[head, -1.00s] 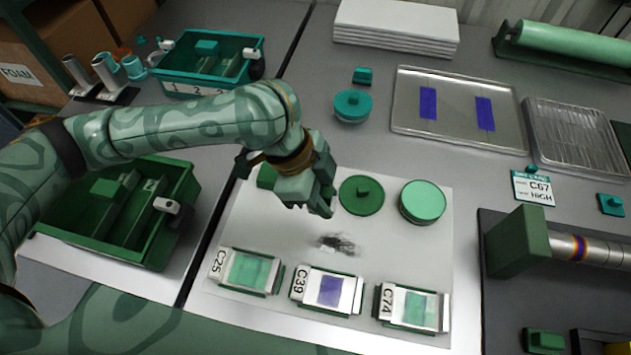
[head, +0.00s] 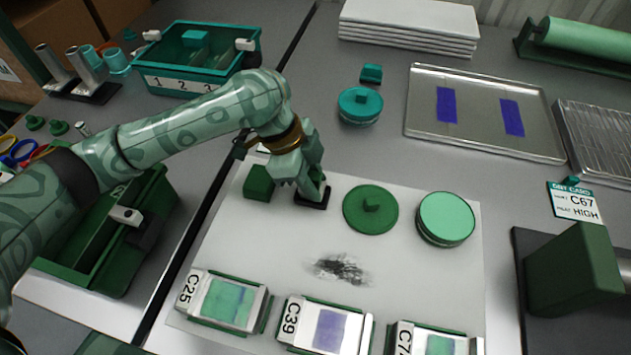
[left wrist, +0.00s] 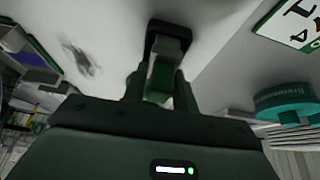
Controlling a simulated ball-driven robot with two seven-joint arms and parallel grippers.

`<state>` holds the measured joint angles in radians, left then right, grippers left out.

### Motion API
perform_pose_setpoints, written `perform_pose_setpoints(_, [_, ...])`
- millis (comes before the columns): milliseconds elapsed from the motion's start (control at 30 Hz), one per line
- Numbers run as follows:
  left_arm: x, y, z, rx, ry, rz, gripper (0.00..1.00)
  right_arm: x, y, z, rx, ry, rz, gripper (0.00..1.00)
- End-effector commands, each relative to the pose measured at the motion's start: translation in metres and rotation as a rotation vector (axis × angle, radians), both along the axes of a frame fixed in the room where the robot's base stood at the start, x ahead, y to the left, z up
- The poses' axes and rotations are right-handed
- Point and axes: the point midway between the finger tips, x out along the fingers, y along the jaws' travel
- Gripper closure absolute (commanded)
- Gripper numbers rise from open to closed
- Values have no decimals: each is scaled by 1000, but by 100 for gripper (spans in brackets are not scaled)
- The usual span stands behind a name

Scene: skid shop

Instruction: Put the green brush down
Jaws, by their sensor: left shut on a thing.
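My left gripper (head: 304,186) is shut on the green brush, above the back part of the pale mat (head: 410,282). The brush (head: 325,195) is mostly hidden by the fingers in the head view. In the left wrist view, the green and grey brush (left wrist: 168,50) sits between the fingertips (left wrist: 160,85). A dark, rounded base (head: 310,203) shows at its lower end, at or very near the mat; I cannot tell whether they touch. My right gripper is not in view.
A green block (head: 259,182) is close left of the gripper, and a dark green round lid (head: 370,209) close right. A light green round tin (head: 446,218) stands farther right. A dark smudge (head: 338,268) marks the mat. Framed samples (head: 222,301) line its front.

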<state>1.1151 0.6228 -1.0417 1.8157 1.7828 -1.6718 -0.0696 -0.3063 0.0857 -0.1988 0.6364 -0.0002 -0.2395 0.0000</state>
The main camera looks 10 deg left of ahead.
Motion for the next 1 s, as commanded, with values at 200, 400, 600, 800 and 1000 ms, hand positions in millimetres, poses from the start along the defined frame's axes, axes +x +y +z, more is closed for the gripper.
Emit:
perform_pose_setpoints(200, [0,0,-4,1,-1,2,97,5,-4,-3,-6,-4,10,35])
perform_pose_setpoints(400, [0,0,-5,1,-1,2,50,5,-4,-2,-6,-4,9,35])
perform_pose_setpoints(600, [0,0,-5,0,-1,2,50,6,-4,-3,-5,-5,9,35])
perform_pose_setpoints(800, [1,4,8,1,-6,3,50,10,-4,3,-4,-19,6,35])
perform_pose_setpoints(1000, [1,22,54,2,-11,5,50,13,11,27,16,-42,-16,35])
